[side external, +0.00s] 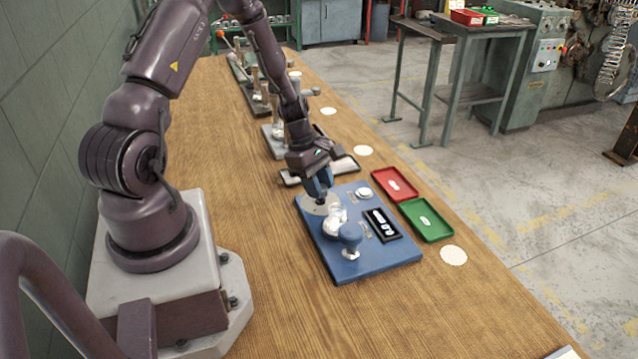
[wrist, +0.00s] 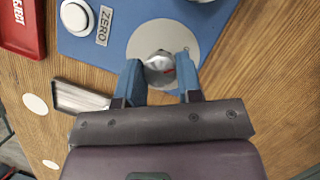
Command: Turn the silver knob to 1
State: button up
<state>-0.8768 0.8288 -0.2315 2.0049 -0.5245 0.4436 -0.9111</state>
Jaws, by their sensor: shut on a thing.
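In the side external view my gripper (side external: 319,187) reaches down to the far left part of the blue panel (side external: 385,262), over the dial plate (side external: 308,207). The knob is hidden there by the fingers. I cannot read any dial numbers or the knob's setting.
The panel also carries a blue-topped knob (side external: 350,234), a black-framed display (side external: 382,224) and a white button (side external: 362,193), labelled ZERO in the wrist view. A red tray (side external: 394,185) and a green tray (side external: 426,219) lie to the right. Bare table lies in front.

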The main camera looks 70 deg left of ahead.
jog(key=m, duration=0.2)
jog(key=m+g, duration=0.1)
jog(key=m, duration=0.1)
jog(key=shift+w+m+g+h, duration=0.1)
jog(key=shift+m+g+h, duration=0.2)
jog(key=m+g, duration=0.1)
jog(key=m, duration=0.3)
jog(key=shift+m+g, duration=0.3)
jog(key=shift+g, duration=0.1)
jog(key=m, duration=0.2)
jog(key=m+g, duration=0.1)
jog(key=m, duration=0.1)
jog(key=shift+w+g+y, duration=0.15)
jog(key=shift+g+y, duration=0.15)
jog(key=shift+y, duration=0.1)
jog(key=shift+m+g+y, duration=0.4)
jog(key=shift+m+y, duration=0.2)
jog(key=shift+m, duration=1.5)
jog(key=o, duration=0.9)
jog(key=shift+r, duration=0.1)
jog(key=v, duration=1.3)
jog(key=shift+w, duration=0.1)
